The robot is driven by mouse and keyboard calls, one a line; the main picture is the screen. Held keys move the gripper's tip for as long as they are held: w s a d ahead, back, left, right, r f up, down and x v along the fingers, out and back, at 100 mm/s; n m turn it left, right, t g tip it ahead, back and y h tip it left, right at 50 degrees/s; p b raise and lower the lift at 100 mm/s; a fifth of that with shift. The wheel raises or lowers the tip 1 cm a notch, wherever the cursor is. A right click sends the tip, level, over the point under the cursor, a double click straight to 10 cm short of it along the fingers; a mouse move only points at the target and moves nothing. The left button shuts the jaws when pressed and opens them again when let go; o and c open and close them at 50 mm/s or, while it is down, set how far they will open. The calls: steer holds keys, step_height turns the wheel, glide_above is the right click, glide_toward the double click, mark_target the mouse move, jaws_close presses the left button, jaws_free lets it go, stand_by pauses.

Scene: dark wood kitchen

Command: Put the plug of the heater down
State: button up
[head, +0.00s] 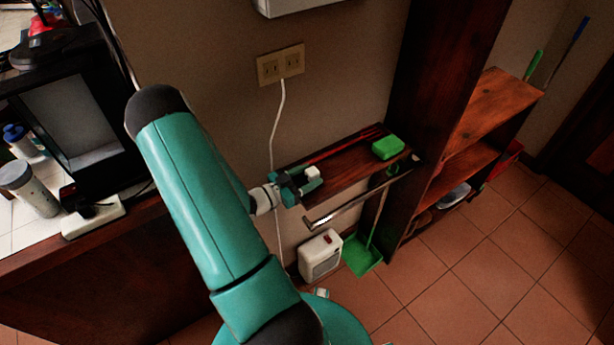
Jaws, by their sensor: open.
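The heater (320,256) is a small white box on the floor by the wall, below the narrow shelf. A white cord (274,130) hangs from the wall outlet (281,65) and passes behind my arm towards the floor near the heater. The cord's upper end meets the lower edge of the outlet; the plug's shape is not clear there. My gripper (306,181) is open over the left part of the narrow shelf. A small white block (312,173) shows at its fingers; I cannot tell whether it is the plug or whether it touches them.
The dark wooden shelf (345,180) holds a green sponge (387,147). A metal rail (358,200) runs along its front. A green dustpan (362,254) stands beside the heater. A counter with a black appliance (75,115) is at left. The tiled floor at right is clear.

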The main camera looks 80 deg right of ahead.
steer(key=shift+r, duration=0.15)
steer(key=shift+r, duration=0.3)
steer(key=v, duration=1.2)
steer(key=shift+r, duration=0.15)
